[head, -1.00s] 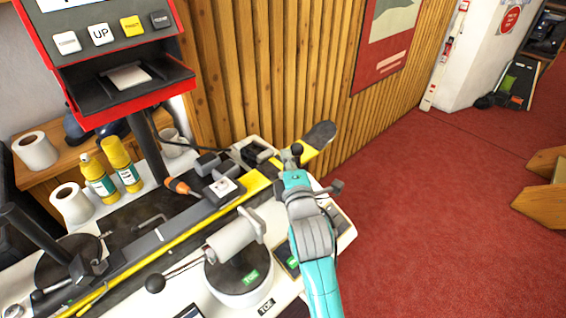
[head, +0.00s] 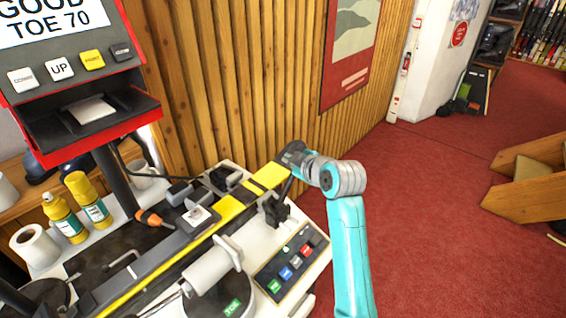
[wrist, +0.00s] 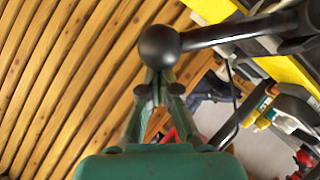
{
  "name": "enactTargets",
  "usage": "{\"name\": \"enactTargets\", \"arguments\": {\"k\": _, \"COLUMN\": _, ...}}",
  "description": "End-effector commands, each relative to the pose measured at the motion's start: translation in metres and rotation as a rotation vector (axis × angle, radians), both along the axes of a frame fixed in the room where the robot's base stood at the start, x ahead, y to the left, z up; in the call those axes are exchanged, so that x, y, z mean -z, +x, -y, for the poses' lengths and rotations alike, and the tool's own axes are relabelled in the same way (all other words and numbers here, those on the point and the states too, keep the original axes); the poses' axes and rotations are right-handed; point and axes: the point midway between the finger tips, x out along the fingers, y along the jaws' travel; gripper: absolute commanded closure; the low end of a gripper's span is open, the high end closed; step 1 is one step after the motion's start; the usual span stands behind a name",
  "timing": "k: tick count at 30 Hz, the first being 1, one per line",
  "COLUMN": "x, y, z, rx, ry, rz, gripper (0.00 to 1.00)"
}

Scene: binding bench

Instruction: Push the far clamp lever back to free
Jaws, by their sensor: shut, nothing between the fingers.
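The far clamp lever shows large in the wrist view as a black ball knob (wrist: 160,46) on a dark rod running right. In the head view its clamp (head: 273,211) stands at the bench's far end, with a thin dark rod (head: 289,187) rising toward my wrist. The knob is hidden there behind my arm. My gripper (wrist: 158,88) is shut and empty, its fingertips just below the knob in the wrist view. I cannot tell whether they touch it. In the head view my wrist covers the fingers.
A yellow ski (head: 228,209) lies along the bench, its dark tip (head: 292,152) near my wrist. A button panel (head: 290,265) sits at the bench's right end.

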Motion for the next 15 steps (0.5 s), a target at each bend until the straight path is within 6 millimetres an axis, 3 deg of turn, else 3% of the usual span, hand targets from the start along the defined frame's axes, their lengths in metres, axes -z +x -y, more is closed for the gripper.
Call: {"name": "enactTargets", "arguments": {"k": 15, "x": 0.015, "y": 0.018, "z": 0.014, "rx": 0.001, "ry": 0.116, "rz": -0.15, "gripper": 1.0}}
